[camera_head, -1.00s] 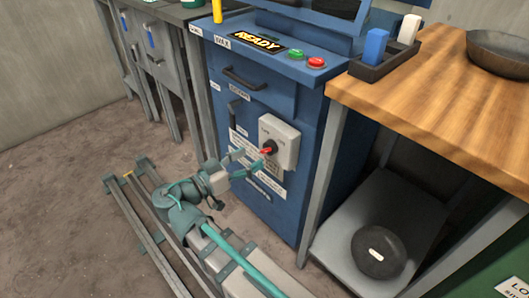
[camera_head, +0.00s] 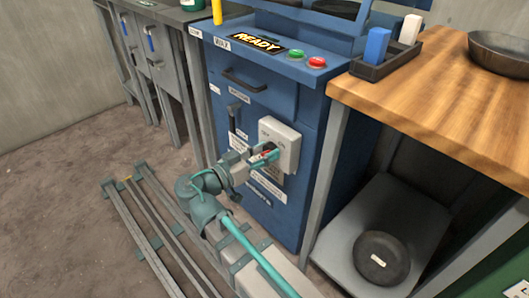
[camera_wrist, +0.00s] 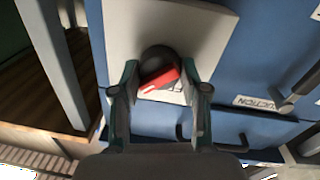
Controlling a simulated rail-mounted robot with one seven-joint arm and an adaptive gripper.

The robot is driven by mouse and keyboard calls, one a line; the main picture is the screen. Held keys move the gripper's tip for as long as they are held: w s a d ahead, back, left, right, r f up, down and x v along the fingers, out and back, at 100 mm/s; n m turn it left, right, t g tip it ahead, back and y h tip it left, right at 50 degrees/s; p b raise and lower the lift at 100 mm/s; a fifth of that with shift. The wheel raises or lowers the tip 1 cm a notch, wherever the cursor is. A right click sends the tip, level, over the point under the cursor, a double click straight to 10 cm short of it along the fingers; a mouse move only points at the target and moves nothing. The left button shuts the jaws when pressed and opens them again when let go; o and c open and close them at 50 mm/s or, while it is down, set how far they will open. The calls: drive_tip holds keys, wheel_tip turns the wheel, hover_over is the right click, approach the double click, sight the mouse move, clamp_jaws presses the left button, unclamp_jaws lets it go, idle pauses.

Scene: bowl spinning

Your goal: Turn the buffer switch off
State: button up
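The switch is a pale grey box (camera_head: 285,136) on the front of a blue cabinet, with a black round knob (camera_wrist: 158,57) and a red handle (camera_wrist: 158,81). In the wrist view the red handle lies slanted across the knob. My gripper (camera_head: 264,156) is at the front of the switch box and hides much of the knob in the head view. In the wrist view my gripper's two fingers (camera_wrist: 160,90) are apart, one on each side of the red handle, with visible gaps. I cannot tell whether either fingertip touches the knob.
The blue cabinet (camera_head: 262,105) has a handle, labels, a READY display (camera_head: 257,42), and green and red buttons on top. A wooden table (camera_head: 440,95) stands at right with a dark bowl (camera_head: 500,52). Another dark bowl (camera_head: 381,258) lies on a low shelf. Floor is open at left.

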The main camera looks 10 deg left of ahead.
drive_tip(key=c, duration=0.4)
drive_tip(key=shift+r+n+p, duration=0.1)
drive_tip(key=shift+n+p, duration=0.3)
drive_tip(key=shift+p, duration=0.1)
drive_tip(key=n+p, duration=0.3)
drive_tip(key=p, duration=0.1)
drive_tip(key=shift+r+n, duration=0.1)
drive_tip(key=shift+n, duration=0.2)
drive_tip(key=n+p, duration=0.4)
drive_tip(key=p, duration=0.1)
drive_tip(key=shift+n+t, duration=0.3)
drive_tip(key=n+p, duration=0.5)
drive_tip(key=shift+n+t+p, duration=0.3)
drive_tip(key=shift+n+p, duration=0.05)
drive_tip(key=shift+n, duration=0.05)
drive_tip(key=n+p, duration=0.1)
drive_tip(key=n, duration=0.1)
drive_tip(key=n+p, duration=0.2)
drive_tip(key=shift+f+p, duration=0.3)
drive_tip(key=shift+f, duration=0.1)
